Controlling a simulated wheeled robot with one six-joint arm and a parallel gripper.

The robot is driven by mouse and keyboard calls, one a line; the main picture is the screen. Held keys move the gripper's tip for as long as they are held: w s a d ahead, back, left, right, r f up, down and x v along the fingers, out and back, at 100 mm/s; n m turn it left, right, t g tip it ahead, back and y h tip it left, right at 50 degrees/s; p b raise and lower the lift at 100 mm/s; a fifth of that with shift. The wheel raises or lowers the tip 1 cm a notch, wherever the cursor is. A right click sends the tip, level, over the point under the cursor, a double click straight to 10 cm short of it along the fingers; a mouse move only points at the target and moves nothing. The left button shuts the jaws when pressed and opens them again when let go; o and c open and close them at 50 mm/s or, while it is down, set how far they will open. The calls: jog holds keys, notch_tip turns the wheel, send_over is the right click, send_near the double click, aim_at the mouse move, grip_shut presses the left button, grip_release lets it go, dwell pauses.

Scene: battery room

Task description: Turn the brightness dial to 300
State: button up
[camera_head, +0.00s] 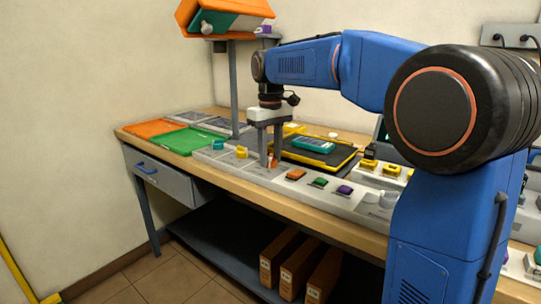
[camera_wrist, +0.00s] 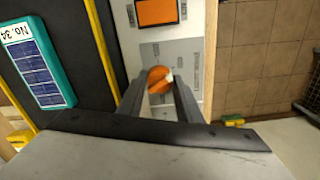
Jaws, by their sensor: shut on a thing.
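An orange dial (camera_wrist: 160,80) sits on a grey plate with small printed marks (camera_wrist: 195,48) that are too small to read. My gripper (camera_wrist: 160,85) points down with one finger on each side of the dial, shut on it. A white mark on the dial points right and slightly up in the wrist view. In the head view my gripper (camera_head: 269,160) is low over the bench's front panel, and the orange dial (camera_head: 273,160) shows only partly beside the fingers. I cannot read which label belongs to this dial.
Orange (camera_head: 296,175), green (camera_head: 320,182) and purple (camera_head: 344,190) buttons sit right of the dial. A yellow knob (camera_head: 241,153) and a teal one (camera_head: 218,144) are to its left. A teal device (camera_head: 314,145) lies on a black, yellow-edged mat (camera_head: 345,163) behind. A post stands left of my gripper.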

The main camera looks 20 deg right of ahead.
aim_at(271, 155)
jog(key=m, duration=0.6)
jog(key=shift+m, duration=0.3)
jog(key=m, duration=0.5)
dwell(0.4)
jog(key=o, duration=1)
jog(key=shift+o, duration=0.2)
notch_tip(271, 155, up, 18)
jog(key=shift+f, duration=0.25)
